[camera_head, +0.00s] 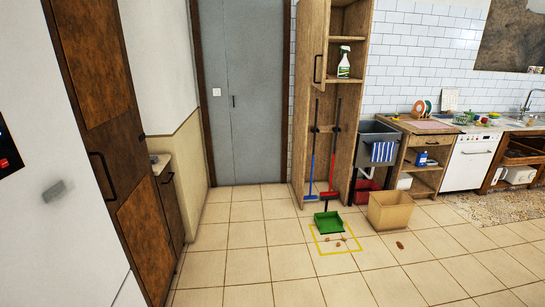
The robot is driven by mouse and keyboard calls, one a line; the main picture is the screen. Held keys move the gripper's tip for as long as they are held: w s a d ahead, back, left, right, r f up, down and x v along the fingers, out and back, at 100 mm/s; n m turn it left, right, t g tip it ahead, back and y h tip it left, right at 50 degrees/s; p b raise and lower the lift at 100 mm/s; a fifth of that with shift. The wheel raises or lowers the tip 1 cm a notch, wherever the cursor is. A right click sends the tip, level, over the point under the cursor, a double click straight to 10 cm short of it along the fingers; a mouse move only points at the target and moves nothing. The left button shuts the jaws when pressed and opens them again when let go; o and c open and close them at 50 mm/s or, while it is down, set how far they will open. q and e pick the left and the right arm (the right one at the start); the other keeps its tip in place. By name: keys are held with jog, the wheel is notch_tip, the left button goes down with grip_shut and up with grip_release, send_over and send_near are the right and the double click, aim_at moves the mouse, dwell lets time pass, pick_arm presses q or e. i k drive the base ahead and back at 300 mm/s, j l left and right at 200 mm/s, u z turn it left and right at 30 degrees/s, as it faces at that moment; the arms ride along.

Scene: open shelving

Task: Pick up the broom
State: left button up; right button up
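Two long-handled tools stand upright in the tall open wooden cabinet (344,150). One has a blue lower handle (313,170) and a small blue head near the floor. The other has a dark upper handle and a red lower end (332,187). I cannot tell for certain which is the broom. Both are apart from me, across the floor. Neither of my grippers is in view.
A green dustpan (328,222) lies before the cabinet by a yellow floor outline (351,250) with small brown pieces. A cardboard box (391,210) stands to the right. The near tiled floor is clear.

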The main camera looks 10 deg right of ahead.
aim_at(329, 195)
jog(key=i+z, duration=0.1)
jog(key=i, duration=1.35)
jog(key=i+j+z, duration=0.1)
jog(key=i, duration=1.35)
jog(key=i+l+z, duration=0.1)
jog(key=i+z, duration=0.15)
jog(key=i, duration=0.5)
jog(key=i+z, duration=0.2)
jog(key=i, duration=0.55)
jog(key=i+j+z, duration=0.25)
jog(key=i, duration=0.5)
